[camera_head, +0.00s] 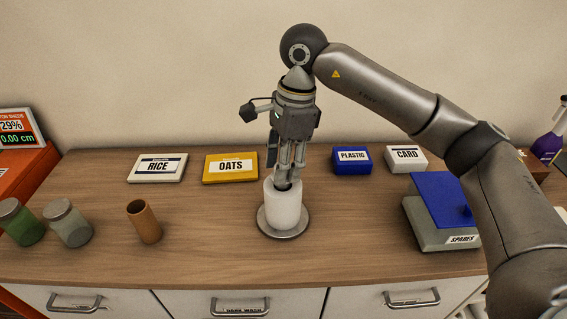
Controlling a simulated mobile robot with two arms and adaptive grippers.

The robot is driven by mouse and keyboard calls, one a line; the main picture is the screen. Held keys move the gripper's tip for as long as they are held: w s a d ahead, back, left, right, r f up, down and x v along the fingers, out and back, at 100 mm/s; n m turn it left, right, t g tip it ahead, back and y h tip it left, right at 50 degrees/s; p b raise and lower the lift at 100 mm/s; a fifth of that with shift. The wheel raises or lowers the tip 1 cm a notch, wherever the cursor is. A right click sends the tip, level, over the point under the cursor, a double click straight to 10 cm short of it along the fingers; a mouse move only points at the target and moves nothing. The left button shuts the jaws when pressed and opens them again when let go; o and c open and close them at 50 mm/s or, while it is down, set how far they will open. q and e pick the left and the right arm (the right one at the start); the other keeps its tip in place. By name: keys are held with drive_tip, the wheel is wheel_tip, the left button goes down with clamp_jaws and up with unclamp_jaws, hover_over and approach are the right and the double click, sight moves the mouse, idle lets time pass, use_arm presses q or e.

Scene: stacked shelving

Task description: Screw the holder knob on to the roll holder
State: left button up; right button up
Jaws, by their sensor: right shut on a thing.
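The roll holder has a round metal base (264,226) on the wooden counter, and a white roll (284,211) stands upright on it. My right gripper (286,178) points straight down over the roll's top. It is shut on the small dark holder knob (284,185) at the top centre of the roll. The fingers hide most of the knob, and I cannot tell how far it sits on the holder's rod. The rod itself is hidden inside the roll. My left gripper is out of view.
Behind stand a RICE box (157,168), an OATS box (230,168), a blue PLASTIC box (352,160) and a CARD box (406,159). A SPARES box (427,232) stands at right. A brown tube (144,222) and two jars (67,223) are at left. Counter around the base is clear.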

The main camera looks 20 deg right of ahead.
drive_tip(key=shift+m, duration=0.8)
drive_tip(key=m+b, duration=0.1)
drive_tip(key=m, duration=0.3)
drive_tip(key=shift+t, duration=0.4)
drive_tip(key=m, duration=0.3)
drive_tip(key=m+b, duration=0.1)
drive_tip(key=m, duration=0.1)
drive_tip(key=shift+m+t+h, duration=0.3)
drive_tip(key=shift+m+h, duration=0.1)
drive_tip(key=o, duration=0.7)
drive_tip(key=shift+a, duration=0.1)
